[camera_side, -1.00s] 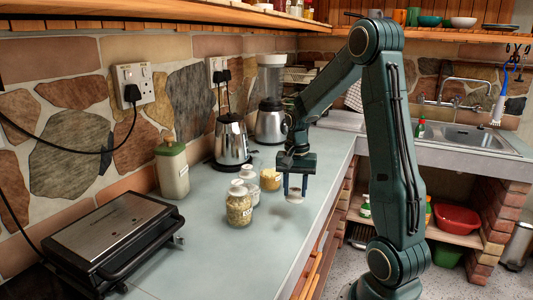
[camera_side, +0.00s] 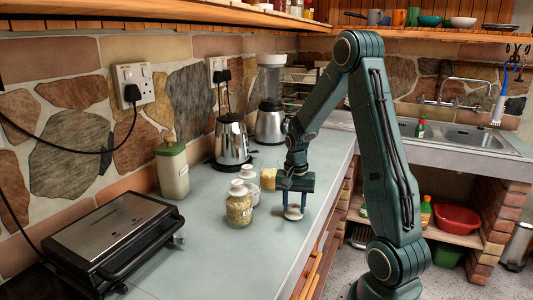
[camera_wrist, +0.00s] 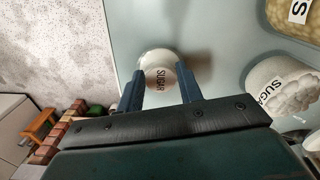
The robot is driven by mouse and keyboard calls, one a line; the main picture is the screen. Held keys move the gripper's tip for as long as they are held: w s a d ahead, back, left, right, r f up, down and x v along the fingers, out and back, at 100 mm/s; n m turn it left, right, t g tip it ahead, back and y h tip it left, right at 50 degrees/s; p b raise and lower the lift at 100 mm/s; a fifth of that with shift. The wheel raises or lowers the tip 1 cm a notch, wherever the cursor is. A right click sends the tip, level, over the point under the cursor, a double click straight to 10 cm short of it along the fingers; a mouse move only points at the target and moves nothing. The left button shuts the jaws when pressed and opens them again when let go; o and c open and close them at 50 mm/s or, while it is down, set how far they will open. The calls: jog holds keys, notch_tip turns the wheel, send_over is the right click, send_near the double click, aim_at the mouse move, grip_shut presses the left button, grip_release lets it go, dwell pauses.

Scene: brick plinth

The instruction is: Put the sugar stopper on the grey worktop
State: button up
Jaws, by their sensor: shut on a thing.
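My gripper (camera_side: 293,203) points down over the grey worktop (camera_side: 215,250), near its front edge. It is shut on the sugar stopper (camera_side: 293,213), a pale round piece low between the fingers. The sugar jar (camera_wrist: 284,88), with white contents, stands to the right in the wrist view.
A jar of grain-like contents (camera_side: 238,210) stands left of my gripper, and a jar with yellow contents (camera_side: 268,180) just behind. A green-lidded container (camera_side: 173,172), kettle (camera_side: 231,140) and grill (camera_side: 110,235) stand farther left. Worktop in front of the jars is clear.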

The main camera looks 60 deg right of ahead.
aim_at(294, 207)
jog(key=shift+f, duration=0.1)
jog(key=o, duration=1)
notch_tip(294, 207, up, 12)
dwell(0.4)
dwell(0.5)
